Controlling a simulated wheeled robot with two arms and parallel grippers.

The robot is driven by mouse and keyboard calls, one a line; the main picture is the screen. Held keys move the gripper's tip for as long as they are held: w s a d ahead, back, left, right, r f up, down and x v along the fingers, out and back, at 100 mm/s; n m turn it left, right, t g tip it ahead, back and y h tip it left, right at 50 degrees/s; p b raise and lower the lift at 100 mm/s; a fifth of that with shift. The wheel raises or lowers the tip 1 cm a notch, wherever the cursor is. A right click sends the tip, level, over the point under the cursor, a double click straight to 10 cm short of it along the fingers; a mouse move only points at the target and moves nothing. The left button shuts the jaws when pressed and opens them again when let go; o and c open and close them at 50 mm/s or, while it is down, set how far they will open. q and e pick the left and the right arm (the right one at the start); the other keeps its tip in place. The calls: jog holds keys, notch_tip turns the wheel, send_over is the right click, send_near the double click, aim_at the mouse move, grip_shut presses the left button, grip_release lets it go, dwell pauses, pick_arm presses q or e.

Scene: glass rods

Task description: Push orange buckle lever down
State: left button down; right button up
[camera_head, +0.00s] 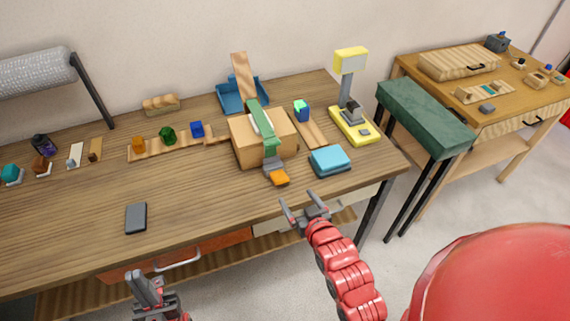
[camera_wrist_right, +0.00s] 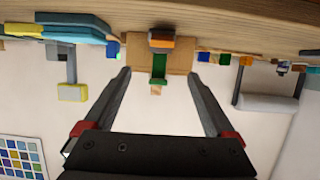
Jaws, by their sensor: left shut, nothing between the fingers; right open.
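The orange buckle lever (camera_head: 279,177) sticks out at the front of a grey buckle (camera_head: 273,164) on a green strap (camera_head: 262,124). The strap runs over a cardboard-brown box (camera_head: 246,150) on the wooden table. The lever also shows in the right wrist view (camera_wrist_right: 161,43), top centre, with the box behind it. My right gripper (camera_head: 305,203) is open and empty, in front of the table edge, to the right of and nearer than the lever, apart from it. My left gripper (camera_head: 148,284) is shut and empty, low in front of the table, far from the box.
A yellow scale-like device (camera_head: 353,126) stands further right. A dark phone-like slab (camera_head: 136,218) lies on the left front of the table (camera_head: 75,235). The tabletop between slab and lever is clear.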

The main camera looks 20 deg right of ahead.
jog(key=b, duration=0.8)
send_near(275, 171)
jog(key=p+x, duration=0.1)
jog(key=x, duration=0.5)
jog(key=shift+w+d+f, duration=0.1)
jog(key=shift+w+f, duration=0.05)
jog(key=shift+w, duration=0.25)
jog(key=shift+w+f+g, duration=0.25)
jog(key=shift+w+g, duration=0.05)
